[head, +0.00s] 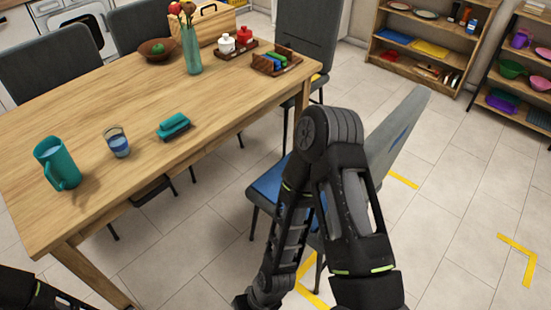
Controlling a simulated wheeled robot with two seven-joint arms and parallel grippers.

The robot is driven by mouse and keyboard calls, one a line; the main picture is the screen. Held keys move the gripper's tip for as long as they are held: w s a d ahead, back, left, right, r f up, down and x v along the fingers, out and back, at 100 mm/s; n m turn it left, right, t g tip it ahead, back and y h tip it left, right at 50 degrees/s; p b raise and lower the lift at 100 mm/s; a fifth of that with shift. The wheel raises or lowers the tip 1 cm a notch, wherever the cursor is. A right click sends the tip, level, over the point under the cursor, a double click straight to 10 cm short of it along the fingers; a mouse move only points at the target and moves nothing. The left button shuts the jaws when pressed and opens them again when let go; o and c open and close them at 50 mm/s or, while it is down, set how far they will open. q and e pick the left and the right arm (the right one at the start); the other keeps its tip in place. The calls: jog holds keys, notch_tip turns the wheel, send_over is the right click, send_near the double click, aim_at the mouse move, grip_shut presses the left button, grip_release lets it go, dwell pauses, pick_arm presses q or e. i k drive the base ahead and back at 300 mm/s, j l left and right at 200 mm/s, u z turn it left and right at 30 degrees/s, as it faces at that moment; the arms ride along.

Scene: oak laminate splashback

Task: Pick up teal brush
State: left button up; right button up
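A teal block-shaped item with a raised grip and a dark underside, which looks like the teal brush (174,125), lies on the wooden table (90,120) near its front edge. Fine detail such as bristles is too small to make out. My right arm stands in the middle of the view, bent, with its lower end running down to the bottom edge; its gripper does not show. Only a dark piece of my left arm shows in the bottom left corner, and its gripper is out of view. Neither arm touches the brush.
A teal pitcher (57,163) and a glass (117,142) stand left of the brush. A vase (192,50), bowl (157,49) and trays (277,61) stand farther back. A blue-seated chair (400,130) is behind my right arm. Shelves (420,40) stand back right.

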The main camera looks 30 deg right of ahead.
aim_at(177, 125)
jog(key=i+l+u, duration=0.15)
jog(key=l+u, duration=0.3)
jog(key=i+l+u, duration=0.1)
jog(key=l+u, duration=0.75)
jog(key=i, duration=0.05)
